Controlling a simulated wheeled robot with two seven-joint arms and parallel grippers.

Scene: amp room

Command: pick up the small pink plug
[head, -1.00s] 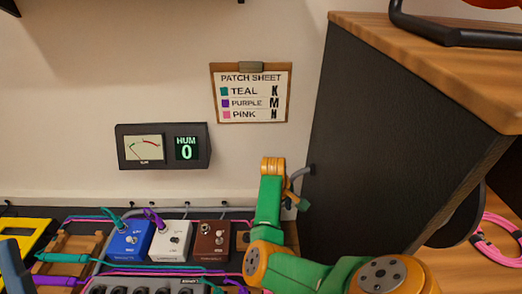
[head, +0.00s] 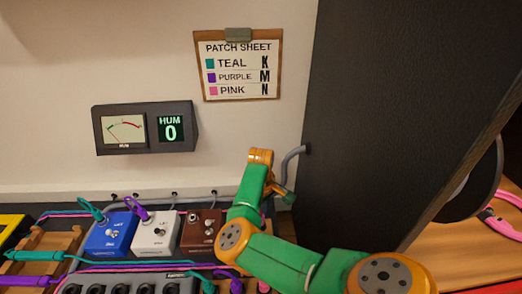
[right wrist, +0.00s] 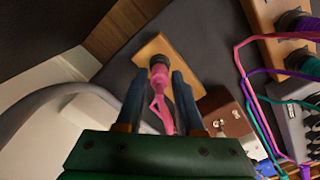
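The small pink plug (right wrist: 158,72) shows in the right wrist view, standing at a small wooden block (right wrist: 150,50), with a pink cable running from it toward the gripper. My right gripper (right wrist: 159,78) is open, its two dark blue fingers on either side of the plug in that picture. Clear gaps show between the plug and both fingers; how deep it sits between them I cannot tell. In the head view my green and orange right arm hides the plug and most of the gripper. My left gripper is out of view.
Blue (head: 110,234), white (head: 155,233) and brown (head: 201,231) pedals stand left of my right arm. A large black cabinet (head: 375,120) rises close on the right. A grey cable (head: 292,155) enters its side. Teal and purple cables cross the board.

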